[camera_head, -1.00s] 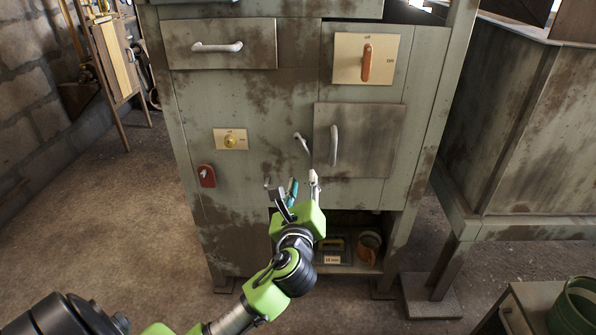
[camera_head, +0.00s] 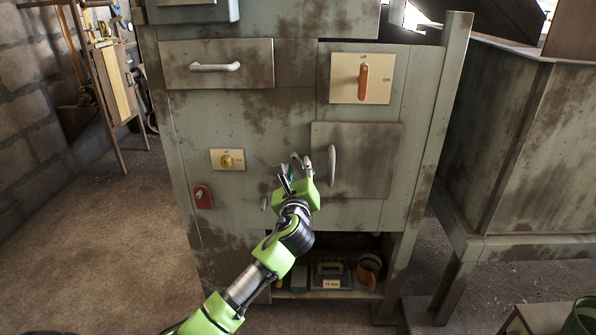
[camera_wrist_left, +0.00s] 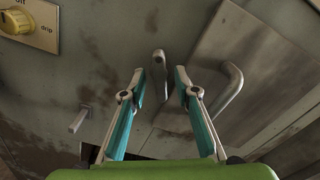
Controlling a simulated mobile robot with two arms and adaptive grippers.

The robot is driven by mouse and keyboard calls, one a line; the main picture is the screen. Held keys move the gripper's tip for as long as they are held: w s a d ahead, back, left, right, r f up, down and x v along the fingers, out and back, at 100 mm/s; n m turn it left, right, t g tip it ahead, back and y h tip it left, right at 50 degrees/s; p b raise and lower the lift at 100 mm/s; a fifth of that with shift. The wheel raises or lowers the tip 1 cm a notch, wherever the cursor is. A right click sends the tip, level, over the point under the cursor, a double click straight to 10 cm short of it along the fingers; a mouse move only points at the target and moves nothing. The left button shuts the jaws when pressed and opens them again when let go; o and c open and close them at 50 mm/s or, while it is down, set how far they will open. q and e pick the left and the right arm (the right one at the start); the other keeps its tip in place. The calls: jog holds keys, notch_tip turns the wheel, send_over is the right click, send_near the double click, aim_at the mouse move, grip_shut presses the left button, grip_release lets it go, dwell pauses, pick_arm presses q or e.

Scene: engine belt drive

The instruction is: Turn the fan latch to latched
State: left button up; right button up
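A small grey lever (camera_wrist_left: 159,62) on the cabinet front stands just beyond and between my left fingertips in the left wrist view; no label shows that it is the fan latch. My left gripper (camera_wrist_left: 160,76) is open and empty, its teal-padded fingers one to each side of the lever's lower part; contact cannot be told. In the head view my left gripper (camera_head: 294,172) is left of the grey door (camera_head: 367,160) and largely hides the lever. A second small grey lever (camera_wrist_left: 79,121) is at lower left in the wrist view. My right gripper is not in view.
The door's curved handle (camera_wrist_left: 228,88) is close to the right finger. A yellow knob (camera_head: 227,161) and a red latch-like piece (camera_head: 203,197) are to the left. An orange-handled switch (camera_head: 363,82) is above the door. An open shelf (camera_head: 326,296) with several items is below.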

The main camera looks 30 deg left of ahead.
pick_arm(q)
jog(key=shift+w, duration=0.1)
grip_shut()
